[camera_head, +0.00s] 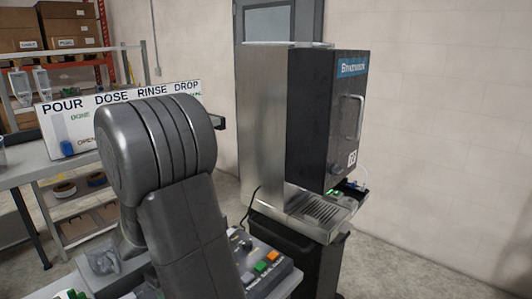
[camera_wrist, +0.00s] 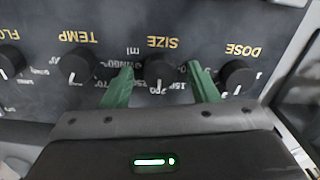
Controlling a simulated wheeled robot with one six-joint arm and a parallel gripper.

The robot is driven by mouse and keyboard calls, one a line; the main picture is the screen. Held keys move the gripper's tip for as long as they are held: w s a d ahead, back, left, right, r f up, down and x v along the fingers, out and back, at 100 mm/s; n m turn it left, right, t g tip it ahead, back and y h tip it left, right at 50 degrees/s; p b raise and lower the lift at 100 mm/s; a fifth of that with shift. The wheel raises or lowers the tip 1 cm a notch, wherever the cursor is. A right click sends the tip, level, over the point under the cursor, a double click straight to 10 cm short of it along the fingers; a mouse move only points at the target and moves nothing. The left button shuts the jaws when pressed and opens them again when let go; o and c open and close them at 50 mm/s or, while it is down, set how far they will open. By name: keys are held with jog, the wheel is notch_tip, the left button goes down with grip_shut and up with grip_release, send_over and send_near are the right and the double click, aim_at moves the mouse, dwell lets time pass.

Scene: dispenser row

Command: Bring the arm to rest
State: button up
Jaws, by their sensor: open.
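My gripper (camera_wrist: 161,68) shows in the wrist view with its two green fingers apart. The fingers stand on either side of the black SIZE knob (camera_wrist: 160,72), with a visible gap on each side. Nothing is held. The knob's white mark points down in the picture, near a partly covered number. The panel lettering appears upside down. In the head view my arm is bent up in the foreground, and I cannot make out the gripper there.
The TEMP knob (camera_wrist: 76,67) and DOSE knob (camera_wrist: 238,77) flank the fingers closely. In the head view, a dispenser (camera_head: 320,120) stands on a black cabinet at right. A panel with coloured buttons (camera_head: 262,266) is beside my arm. A lettered sign (camera_head: 75,125) stands behind.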

jog(key=shift+m, duration=0.9)
notch_tip(320, 180, up, 13)
jog(key=shift+r+b, duration=0.15)
jog(key=shift+b, duration=0.15)
jog(key=shift+d, duration=0.1)
